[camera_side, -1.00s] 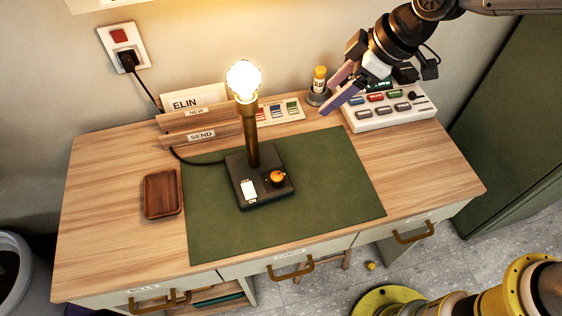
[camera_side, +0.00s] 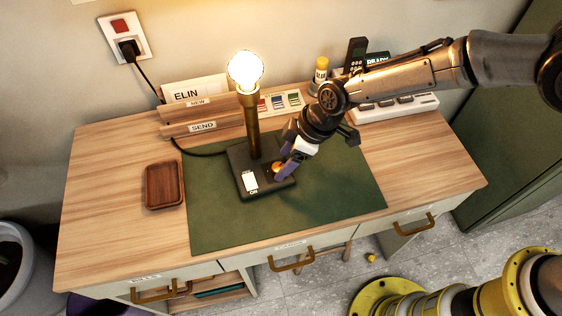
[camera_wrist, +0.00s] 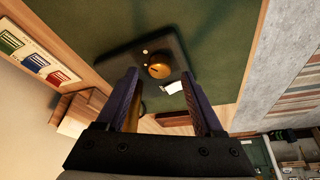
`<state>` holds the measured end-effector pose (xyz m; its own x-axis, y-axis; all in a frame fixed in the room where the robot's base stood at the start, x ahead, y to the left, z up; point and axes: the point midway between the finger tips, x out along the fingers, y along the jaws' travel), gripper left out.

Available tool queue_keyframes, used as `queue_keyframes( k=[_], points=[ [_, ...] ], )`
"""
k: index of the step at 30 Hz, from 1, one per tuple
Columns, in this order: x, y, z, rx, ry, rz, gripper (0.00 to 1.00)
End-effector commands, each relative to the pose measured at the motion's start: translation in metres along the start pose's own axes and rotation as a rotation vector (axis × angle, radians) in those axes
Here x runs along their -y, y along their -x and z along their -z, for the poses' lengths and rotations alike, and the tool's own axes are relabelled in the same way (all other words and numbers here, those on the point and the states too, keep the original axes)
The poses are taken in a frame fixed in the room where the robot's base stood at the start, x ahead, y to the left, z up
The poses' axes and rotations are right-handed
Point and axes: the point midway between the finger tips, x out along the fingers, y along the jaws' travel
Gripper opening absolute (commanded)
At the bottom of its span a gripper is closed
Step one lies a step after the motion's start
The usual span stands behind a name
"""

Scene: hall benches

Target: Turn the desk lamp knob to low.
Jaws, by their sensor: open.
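The desk lamp stands upright on the green mat, its bulb (camera_side: 246,72) lit on a brass post (camera_side: 254,128). Its dark base (camera_side: 240,158) carries a white switch plate (camera_side: 250,182) and an orange-gold knob (camera_side: 277,167). My gripper (camera_side: 284,172) is at the right side of the base, close to the knob, partly covering it. In the wrist view the knob (camera_wrist: 158,71) shows between and beyond the two purple fingertips, with a dark pointer line on its face. My gripper (camera_wrist: 162,78) is open with nothing between its fingers; contact with the knob cannot be told.
A brown tray (camera_side: 164,186) lies left of the green mat (camera_side: 330,205). A letter holder (camera_side: 190,131), colour-tabbed cards (camera_side: 281,103), a yellow-capped bottle (camera_side: 321,70) and a white button panel (camera_side: 399,106) stand along the back. The mat's front right is clear.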

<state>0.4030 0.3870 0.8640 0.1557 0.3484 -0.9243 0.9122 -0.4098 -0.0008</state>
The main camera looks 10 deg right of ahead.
Motion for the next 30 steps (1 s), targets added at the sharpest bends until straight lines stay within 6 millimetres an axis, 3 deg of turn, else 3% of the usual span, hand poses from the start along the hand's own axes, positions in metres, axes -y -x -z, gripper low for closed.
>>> queue_keyframes(
  k=[6, 17, 28, 30],
  points=[
    [0.0, -0.021, 0.0, 0.0, 0.001, 0.0, 0.69],
    [0.0, -0.024, 0.001, -0.001, 0.0, -0.001, 0.68],
    [0.0, -0.024, 0.001, -0.001, 0.0, -0.001, 0.01],
    [0.0, -0.024, 0.0, -0.001, 0.0, -0.001, 0.0]
  ],
)
